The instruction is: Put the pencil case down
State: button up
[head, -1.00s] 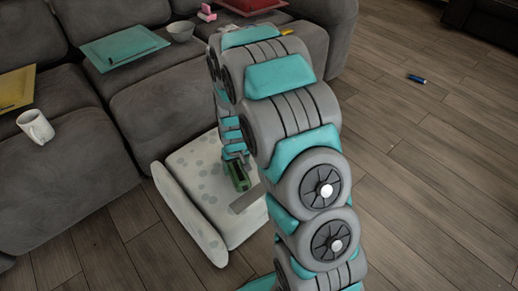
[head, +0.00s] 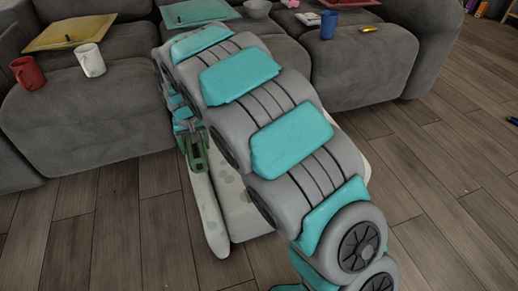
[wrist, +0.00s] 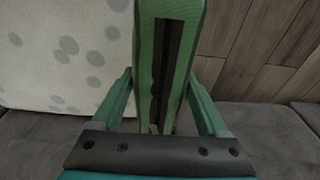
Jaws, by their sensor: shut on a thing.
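A green pencil case (wrist: 180,40) with a dark strip down its middle stands out from between my fingers in the wrist view. My gripper (wrist: 164,97) is shut on it, with one finger on each side. In the head view the pencil case (head: 197,162) hangs from my gripper (head: 188,135) by the left edge of a pale spotted ottoman. I cannot tell whether it touches the ottoman. My arm hides much of the ottoman's top.
The pale spotted ottoman (head: 232,215) stands on the wooden floor (head: 120,225) before a grey sofa (head: 75,120). On the sofa are a red mug (head: 28,73), a white mug (head: 90,60), a yellow folder (head: 65,32), a bowl (head: 257,9) and a blue cup (head: 328,25). The left floor is clear.

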jog(key=w+d, duration=0.1)
jog(key=d, duration=0.3)
jog(key=w+d+f+b, duration=0.1)
jog(key=d, duration=0.4)
jog(key=w+d, duration=0.2)
jog(key=d, duration=0.3)
jog(key=shift+d+f, duration=0.1)
jog(key=shift+f, duration=0.15)
jog(key=shift+f+b, duration=0.6)
jog(key=shift+f, duration=1.1)
jog(key=shift+f, duration=0.1)
jog(key=o, duration=1.4)
